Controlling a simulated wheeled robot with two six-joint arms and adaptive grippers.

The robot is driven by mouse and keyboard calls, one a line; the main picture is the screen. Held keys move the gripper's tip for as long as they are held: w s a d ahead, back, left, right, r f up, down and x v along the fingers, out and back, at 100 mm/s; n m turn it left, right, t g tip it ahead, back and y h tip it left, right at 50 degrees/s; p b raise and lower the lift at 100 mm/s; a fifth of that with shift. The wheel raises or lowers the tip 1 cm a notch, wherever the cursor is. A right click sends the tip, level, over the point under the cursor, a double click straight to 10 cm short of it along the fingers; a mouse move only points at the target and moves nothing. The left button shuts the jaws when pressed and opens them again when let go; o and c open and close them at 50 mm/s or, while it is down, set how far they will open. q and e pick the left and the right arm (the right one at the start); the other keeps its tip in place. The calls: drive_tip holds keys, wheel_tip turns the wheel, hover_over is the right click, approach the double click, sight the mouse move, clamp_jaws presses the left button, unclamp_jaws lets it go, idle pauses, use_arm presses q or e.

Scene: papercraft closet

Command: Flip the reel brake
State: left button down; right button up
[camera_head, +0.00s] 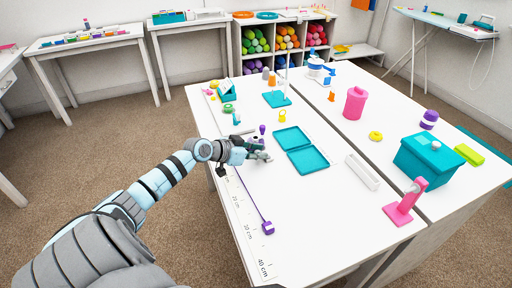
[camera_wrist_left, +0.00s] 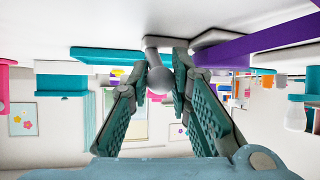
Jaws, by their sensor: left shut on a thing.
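My left gripper (camera_head: 259,152) is low over the near-left part of the white table. In the wrist view, its fingertips (camera_wrist_left: 166,66) are closed around a grey ball-ended lever (camera_wrist_left: 158,78), which looks like the brake lever. The lever joins a grey base beside a purple strip (camera_wrist_left: 260,42). In the head view, a thin purple line (camera_head: 251,197) runs from near the gripper to a purple block (camera_head: 267,228) at the table's front edge. The reel's body is mostly hidden by my gripper and arm in the head view. My right gripper is not in view.
Two teal trays (camera_head: 306,160) lie just right of the gripper. A white channel (camera_head: 362,171), a pink stand (camera_head: 404,204) and a teal box (camera_head: 430,157) are farther right. Small coloured items stand behind the gripper. Printed centimetre marks run along the front edge.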

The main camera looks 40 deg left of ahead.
use_arm(q)
drive_tip(key=w+r+g+y+p, duration=0.1)
drive_tip(key=g+p, duration=0.1)
drive_tip(key=p, duration=0.2)
drive_tip(key=w+d+r+g+y+p, duration=0.1)
drive_tip(key=g+p, duration=0.1)
drive_tip(key=p, duration=0.2)
drive_tip(key=shift+r+m+g, duration=0.15)
drive_tip(key=shift+m+g, duration=0.15)
drive_tip(key=shift+w+d+g+y, duration=0.3)
drive_tip(key=shift+w+g, duration=0.1)
drive_tip(key=shift+g, duration=0.3)
drive_tip(key=shift+w+g, duration=0.2)
drive_tip(key=shift+g, duration=0.2)
drive_tip(key=shift+w+d+f+g+y+b, duration=0.2)
drive_tip(key=shift+g+y+b, duration=0.15)
drive_tip(key=shift+g+y, duration=0.2)
drive_tip(key=shift+w+m+g+y+b, duration=0.2)
drive_tip(key=shift+m+g+y+b, duration=0.1)
drive_tip(key=shift+g+b, duration=0.3)
drive_tip(key=c, duration=1.7)
unclamp_jaws()
